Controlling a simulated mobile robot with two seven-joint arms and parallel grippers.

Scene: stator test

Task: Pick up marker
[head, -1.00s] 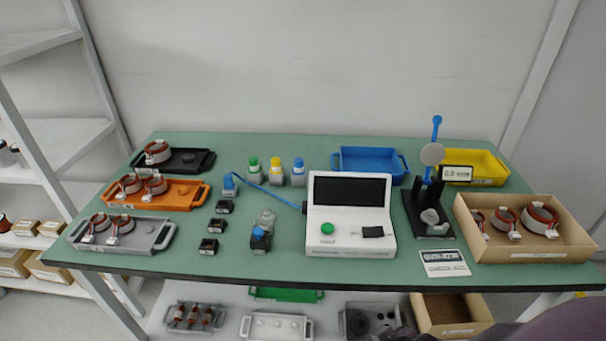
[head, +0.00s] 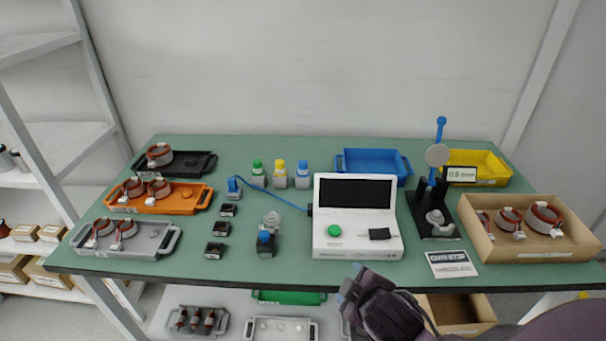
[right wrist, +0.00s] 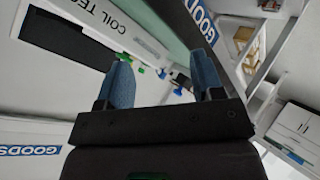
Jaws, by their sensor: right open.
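Three small pale marker-like bottles stand upright in a row at the back middle of the green table: one with a green cap (head: 257,172), one with a yellow cap (head: 279,175), one with a blue cap (head: 302,175). I cannot tell which is the marker meant. My right gripper (head: 350,283) is low at the table's front edge, in front of the white tester and well apart from the bottles. In the right wrist view its two blue fingers (right wrist: 164,76) are spread with nothing between them. My left gripper is not in view.
The white tester (head: 335,253) stands between my right gripper and the back. A blue cable (head: 282,199) crosses the table in front of the bottles. Small black blocks (head: 221,229), coil trays (head: 140,251), a gauge stand (head: 436,205) and a cardboard box (head: 530,253) stand around.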

